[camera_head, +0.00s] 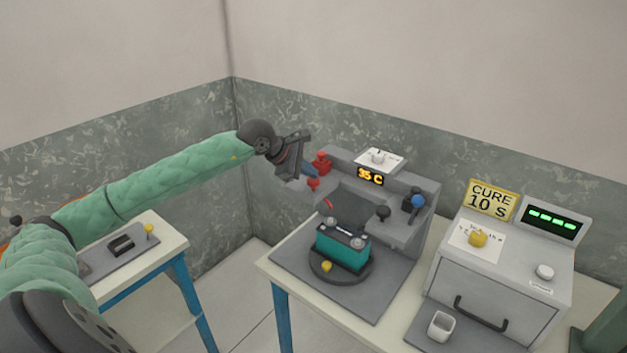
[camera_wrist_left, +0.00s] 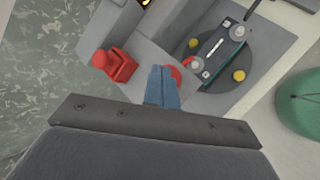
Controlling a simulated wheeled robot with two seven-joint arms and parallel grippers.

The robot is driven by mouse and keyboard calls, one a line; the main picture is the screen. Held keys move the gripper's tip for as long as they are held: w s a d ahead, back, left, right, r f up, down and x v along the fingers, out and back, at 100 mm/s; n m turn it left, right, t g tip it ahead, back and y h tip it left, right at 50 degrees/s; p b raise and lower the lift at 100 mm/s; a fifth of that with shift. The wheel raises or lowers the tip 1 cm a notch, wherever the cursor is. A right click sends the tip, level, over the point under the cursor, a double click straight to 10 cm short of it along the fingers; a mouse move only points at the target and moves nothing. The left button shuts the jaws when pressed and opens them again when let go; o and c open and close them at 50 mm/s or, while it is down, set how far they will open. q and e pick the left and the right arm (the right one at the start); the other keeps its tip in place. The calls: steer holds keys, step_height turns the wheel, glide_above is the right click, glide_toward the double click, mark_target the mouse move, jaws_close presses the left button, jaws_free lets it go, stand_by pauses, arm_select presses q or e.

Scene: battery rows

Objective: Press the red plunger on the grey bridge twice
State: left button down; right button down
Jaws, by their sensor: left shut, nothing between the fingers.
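The grey bridge (camera_head: 400,226) stands behind a teal battery (camera_head: 342,250), with an amber display reading 35 C on top. Two red parts show at its left end: an upright red block (camera_head: 321,164) and a smaller red knob (camera_head: 313,184), which looks like the plunger. My left gripper (camera_head: 306,174) is shut and empty, its blue fingertips close above the red knob. In the left wrist view the fingertips (camera_wrist_left: 163,72) partly hide a round red part (camera_wrist_left: 176,73); the red block (camera_wrist_left: 115,65) stands apart. I cannot tell whether the fingertips touch. My right gripper is not in view.
A grey oven-like box (camera_head: 500,285) with a handle stands to the right. A side table (camera_head: 175,240) stands left, with open floor between the tables.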

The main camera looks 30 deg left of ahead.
mark_target(309, 180)
arm_select(q)
steer(key=shift+f+b, duration=0.75)
steer(key=shift+f, duration=0.05)
stand_by(0.8)
steer(key=shift+r, duration=1.45)
steer(key=shift+r+p, duration=0.6)
steer(key=shift+r, duration=1.9)
stand_by(0.6)
